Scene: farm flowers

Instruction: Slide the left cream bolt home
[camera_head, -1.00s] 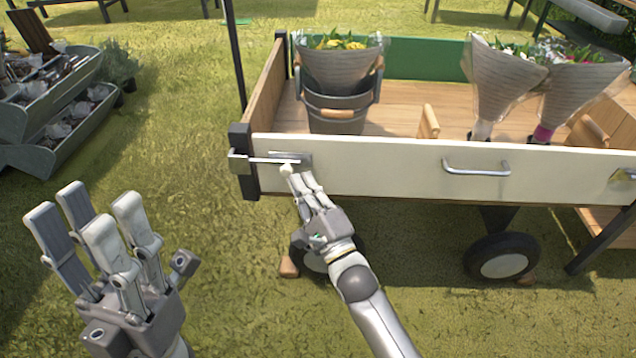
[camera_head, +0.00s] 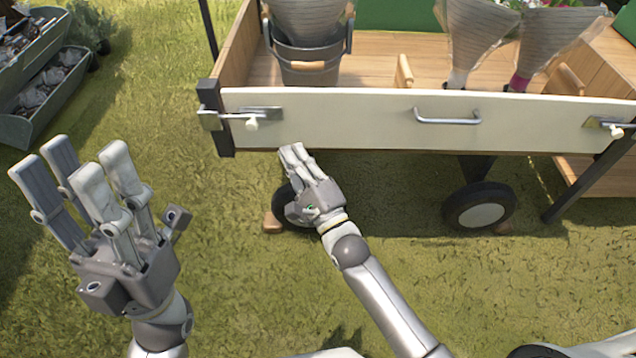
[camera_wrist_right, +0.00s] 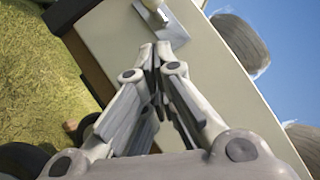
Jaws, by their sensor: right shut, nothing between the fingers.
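The left bolt has a cream knob (camera_head: 251,124) on a thin rod. Its metal plate (camera_head: 268,112) is fixed at the left end of the cream board (camera_head: 350,120). The rod reaches left from the plate to the bracket (camera_head: 209,120) on the dark corner post. My right gripper (camera_head: 292,150) is shut and empty, below and right of the knob and apart from it. In the right wrist view its fingertips (camera_wrist_right: 155,45) are together in front of the board, with the metal plate (camera_wrist_right: 162,22) beyond. My left gripper (camera_head: 85,160) is open and empty, left of the cart over grass.
A second bolt with a cream knob (camera_head: 616,132) is at the board's right end. A metal handle (camera_head: 447,120) is mid-board. A grey bucket (camera_head: 306,66) and wrapped bouquets (camera_head: 480,40) stand in the cart. A wheel (camera_head: 480,208) is below. Grass in front is clear.

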